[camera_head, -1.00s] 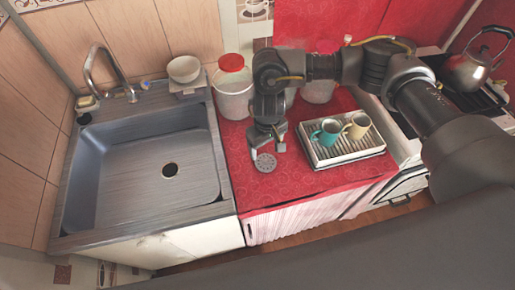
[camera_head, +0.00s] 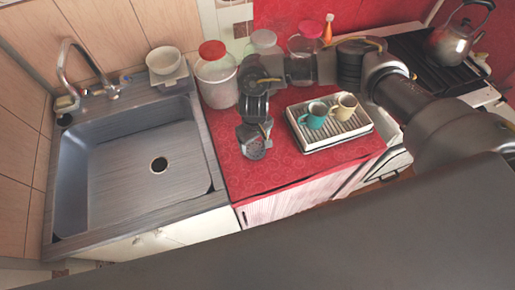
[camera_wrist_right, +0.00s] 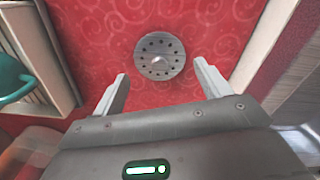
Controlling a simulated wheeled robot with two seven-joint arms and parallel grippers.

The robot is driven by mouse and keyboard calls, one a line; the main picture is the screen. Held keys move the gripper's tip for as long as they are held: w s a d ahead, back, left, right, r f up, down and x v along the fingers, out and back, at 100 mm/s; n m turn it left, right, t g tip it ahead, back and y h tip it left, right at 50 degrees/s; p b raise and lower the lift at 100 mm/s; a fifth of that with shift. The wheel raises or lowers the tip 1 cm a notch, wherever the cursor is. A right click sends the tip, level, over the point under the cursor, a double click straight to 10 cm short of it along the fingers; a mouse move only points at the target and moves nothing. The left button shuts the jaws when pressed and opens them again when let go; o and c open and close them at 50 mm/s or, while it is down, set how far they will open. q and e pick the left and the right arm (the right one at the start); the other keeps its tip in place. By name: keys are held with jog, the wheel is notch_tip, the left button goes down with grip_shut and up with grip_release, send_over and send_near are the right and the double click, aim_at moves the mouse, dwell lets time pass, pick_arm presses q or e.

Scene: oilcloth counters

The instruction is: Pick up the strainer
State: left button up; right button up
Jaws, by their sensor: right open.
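The strainer (camera_wrist_right: 160,57) is a round grey metal disc with a ring of holes and a small raised middle. It lies flat on the red patterned counter. In the right wrist view it is ahead of my right gripper (camera_wrist_right: 160,80), between the lines of the two fingers and beyond their tips. The gripper is open and empty. In the head view the right gripper (camera_head: 258,138) hangs over the strainer (camera_head: 256,150) and hides part of it. My left gripper is not in view.
A white ribbed tray (camera_head: 345,137) with a teal mug (camera_head: 313,117) and a cream mug (camera_head: 344,106) stands right of the gripper. A red-lidded jar (camera_head: 216,82) and other jars stand behind. The sink (camera_head: 140,165) is left. Bare red counter (camera_head: 270,178) lies in front.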

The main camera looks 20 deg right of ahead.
aim_at(255, 146)
notch_tip(255, 146, down, 4)
jog(key=shift+f, duration=0.1)
jog(key=shift+c, duration=0.5)
jog(key=c, duration=0.5)
